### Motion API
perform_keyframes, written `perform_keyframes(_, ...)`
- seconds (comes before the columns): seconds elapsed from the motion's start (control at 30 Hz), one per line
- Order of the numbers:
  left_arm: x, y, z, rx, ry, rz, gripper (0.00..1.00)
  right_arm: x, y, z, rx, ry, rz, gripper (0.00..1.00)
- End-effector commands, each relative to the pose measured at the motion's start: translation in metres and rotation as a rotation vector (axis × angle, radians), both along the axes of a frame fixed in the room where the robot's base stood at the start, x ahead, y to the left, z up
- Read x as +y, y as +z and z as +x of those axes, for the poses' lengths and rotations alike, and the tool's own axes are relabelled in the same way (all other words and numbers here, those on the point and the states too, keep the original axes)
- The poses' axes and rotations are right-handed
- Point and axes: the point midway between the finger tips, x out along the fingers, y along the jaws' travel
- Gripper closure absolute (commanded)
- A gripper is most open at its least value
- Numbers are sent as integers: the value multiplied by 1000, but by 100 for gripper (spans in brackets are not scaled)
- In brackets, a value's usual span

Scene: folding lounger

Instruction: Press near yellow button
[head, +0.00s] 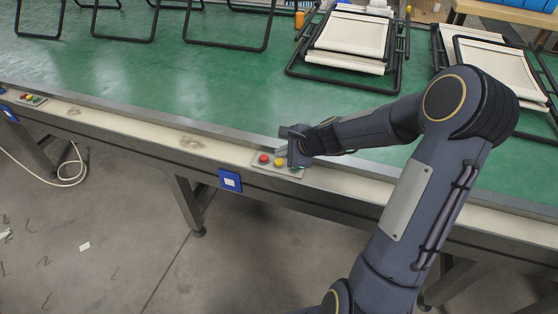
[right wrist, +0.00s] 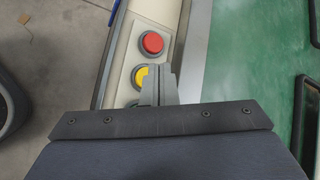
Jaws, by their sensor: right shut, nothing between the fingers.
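The near yellow button (head: 279,162) sits on a small panel on the front rail of the green table, to the right of a red button (head: 264,158). In the right wrist view the yellow button (right wrist: 139,77) is partly hidden by my right gripper (right wrist: 158,72). My right gripper (head: 292,146) is shut and empty, its fingertips over or beside the yellow button; I cannot tell whether they touch it. In the right wrist view the red button (right wrist: 152,43) is fully visible, and another button below the yellow one is mostly hidden. My left gripper is not in view.
The green table (head: 130,70) holds black frames (head: 235,45) and folded loungers with cream fabric (head: 350,35) towards the back and right. A second button panel (head: 32,100) is at the far left of the rail. A blue box (head: 230,181) hangs below the rail.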

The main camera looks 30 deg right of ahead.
Motion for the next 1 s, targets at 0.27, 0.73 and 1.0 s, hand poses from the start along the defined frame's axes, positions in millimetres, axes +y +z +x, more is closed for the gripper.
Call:
perform_keyframes(0.27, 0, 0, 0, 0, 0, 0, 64, 0, 0, 0, 0, 0, 0, 100)
perform_keyframes(0.73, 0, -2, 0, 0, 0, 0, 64, 0, -2, 0, 0, 0, 0, 100)
perform_keyframes(1.0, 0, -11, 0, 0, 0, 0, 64, 0, -9, 0, 0, 0, 0, 100)
